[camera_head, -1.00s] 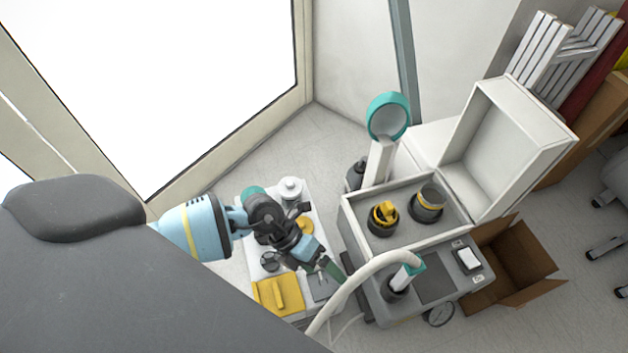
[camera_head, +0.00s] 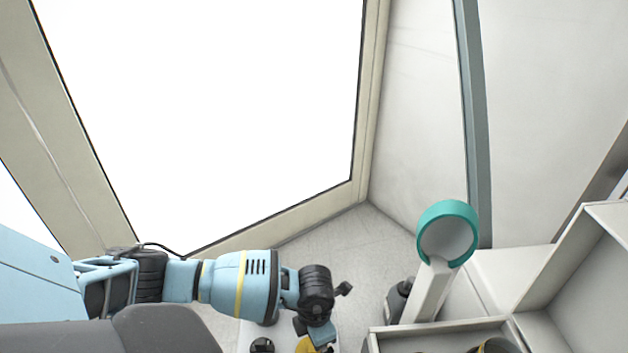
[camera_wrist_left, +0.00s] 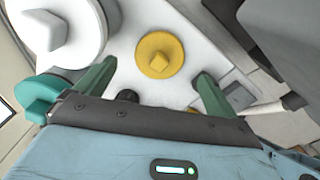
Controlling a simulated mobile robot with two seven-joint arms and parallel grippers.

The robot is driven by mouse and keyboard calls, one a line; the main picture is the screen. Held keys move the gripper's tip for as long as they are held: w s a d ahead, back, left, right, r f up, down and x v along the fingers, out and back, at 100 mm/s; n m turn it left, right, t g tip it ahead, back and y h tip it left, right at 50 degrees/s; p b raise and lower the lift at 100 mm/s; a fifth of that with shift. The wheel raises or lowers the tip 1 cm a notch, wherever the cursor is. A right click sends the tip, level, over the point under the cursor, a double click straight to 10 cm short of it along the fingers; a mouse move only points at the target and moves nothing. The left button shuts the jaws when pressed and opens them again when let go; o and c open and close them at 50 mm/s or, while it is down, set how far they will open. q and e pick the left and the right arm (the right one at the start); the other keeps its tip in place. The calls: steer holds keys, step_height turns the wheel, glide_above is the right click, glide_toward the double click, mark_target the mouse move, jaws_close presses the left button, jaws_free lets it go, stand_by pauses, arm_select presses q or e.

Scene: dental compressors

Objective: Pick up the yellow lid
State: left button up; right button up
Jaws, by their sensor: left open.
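The lid shows in the gap between the fingers and slightly beyond the tips; I see no contact. In the head view my left gripper (camera_head: 319,336) is at the bottom edge, with a bit of yellow beside it that I cannot identify for certain. My right gripper is not in view.
A large white round lid (camera_wrist_left: 65,32) and a teal knobbed part (camera_wrist_left: 38,95) are left of the yellow lid. A grey block (camera_wrist_left: 238,97) lies right. In the head view a teal-rimmed cup (camera_head: 447,232) on a white post and an open white box (camera_head: 440,338) stand right.

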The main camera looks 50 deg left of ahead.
mark_target(312, 351)
arm_select(q)
steer(key=shift+f+b, duration=1.1)
steer(key=shift+f, duration=2)
steer(key=shift+r, duration=0.1)
steer(key=shift+c, duration=1.3)
steer(key=c, duration=0.7)
